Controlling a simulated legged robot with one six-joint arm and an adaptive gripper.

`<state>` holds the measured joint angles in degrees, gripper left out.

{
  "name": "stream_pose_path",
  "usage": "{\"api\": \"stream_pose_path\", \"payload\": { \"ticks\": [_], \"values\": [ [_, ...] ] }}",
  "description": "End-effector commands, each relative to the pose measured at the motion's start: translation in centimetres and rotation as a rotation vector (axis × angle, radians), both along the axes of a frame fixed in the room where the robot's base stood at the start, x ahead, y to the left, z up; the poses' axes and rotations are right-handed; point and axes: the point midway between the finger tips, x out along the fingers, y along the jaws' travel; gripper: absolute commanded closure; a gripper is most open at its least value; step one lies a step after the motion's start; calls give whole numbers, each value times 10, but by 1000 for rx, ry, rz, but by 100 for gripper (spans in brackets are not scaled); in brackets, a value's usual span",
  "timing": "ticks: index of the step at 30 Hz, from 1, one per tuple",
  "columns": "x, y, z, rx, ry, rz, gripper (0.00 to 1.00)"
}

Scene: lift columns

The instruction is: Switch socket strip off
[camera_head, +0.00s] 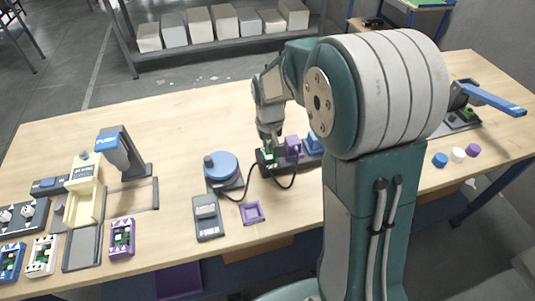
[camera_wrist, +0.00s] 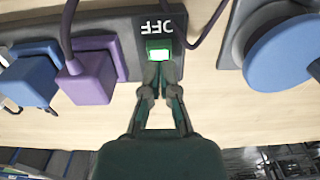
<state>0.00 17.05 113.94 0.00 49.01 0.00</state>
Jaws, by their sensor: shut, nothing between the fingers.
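The dark socket strip (camera_wrist: 122,24) lies on the wooden table, with "OFF" lettering beside a green, lit switch (camera_wrist: 159,49) in the wrist view. A purple plug (camera_wrist: 88,76) and a blue plug (camera_wrist: 32,76) sit in the strip. My gripper (camera_wrist: 160,68) is shut and empty, with its fingertips at the near edge of the switch; I cannot tell whether they touch it. In the head view my gripper (camera_head: 268,142) points down at the left end of the strip (camera_head: 264,168), beside the purple plug (camera_head: 293,148), and partly hides the switch.
A blue round knob device (camera_head: 221,167) and a grey box (camera_head: 207,216) stand left of the strip, with a cable running past them. A cream fixture (camera_head: 85,185) stands farther left. The table behind the strip is clear.

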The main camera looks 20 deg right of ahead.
Motion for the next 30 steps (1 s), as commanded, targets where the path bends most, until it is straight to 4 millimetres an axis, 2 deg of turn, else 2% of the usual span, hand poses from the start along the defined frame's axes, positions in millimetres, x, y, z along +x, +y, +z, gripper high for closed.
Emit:
{"api": "stream_pose_path", "payload": {
  "ticks": [30],
  "values": [
    [0, 0, -13, 0, 1, 0, 100]
  ]
}}
